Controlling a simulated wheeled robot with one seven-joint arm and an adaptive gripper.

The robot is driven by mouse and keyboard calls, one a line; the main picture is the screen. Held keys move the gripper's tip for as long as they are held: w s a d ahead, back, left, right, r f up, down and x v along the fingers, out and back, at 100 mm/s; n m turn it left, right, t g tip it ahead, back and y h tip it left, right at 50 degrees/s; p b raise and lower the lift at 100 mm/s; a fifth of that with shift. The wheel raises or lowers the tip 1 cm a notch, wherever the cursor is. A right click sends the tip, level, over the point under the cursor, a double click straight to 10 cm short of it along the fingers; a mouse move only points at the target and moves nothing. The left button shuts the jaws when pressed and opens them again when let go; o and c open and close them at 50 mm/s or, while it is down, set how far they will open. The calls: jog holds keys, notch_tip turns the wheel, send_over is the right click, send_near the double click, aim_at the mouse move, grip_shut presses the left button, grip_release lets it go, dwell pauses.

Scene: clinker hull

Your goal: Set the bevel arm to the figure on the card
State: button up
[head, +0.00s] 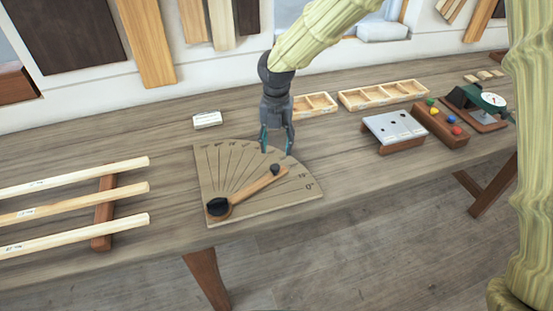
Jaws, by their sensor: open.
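The bevel board (285,201) is a fan-shaped wooden plate with radiating lines and figures along its curved edge, 0° at the lower right. The wooden bevel arm (246,192) pivots on a black knob (218,207) at the lower left. It points up and right, with a small dark knob (275,169) near its tip. A small white card (207,119) stands behind the board; its writing is too small to read. My gripper (276,150) is open and points down above the board's far edge, behind the arm's tip knob and apart from it.
Pale strips (75,205) lie on a wooden support at left. Divided wooden trays (384,95) stand behind. A grey slotted stand (394,131), a block with coloured knobs (440,125) and a dial gauge (494,99) sit at right. The bench's front edge runs close below the board.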

aim_at(275, 166)
jog(key=f, duration=0.2)
jog(key=f+p, duration=0.1)
jog(key=f, duration=0.1)
jog(key=f+p, duration=0.1)
jog(key=f, duration=0.2)
jog(key=shift+w+a, duration=0.25)
jog(key=shift+s+f, duration=0.3)
jog(key=shift+f, duration=0.25)
jog(key=shift+w+f, duration=0.25)
jog(key=shift+f, duration=0.3)
jog(key=shift+s, duration=0.1)
jog(key=shift+r, duration=0.1)
grip_shut()
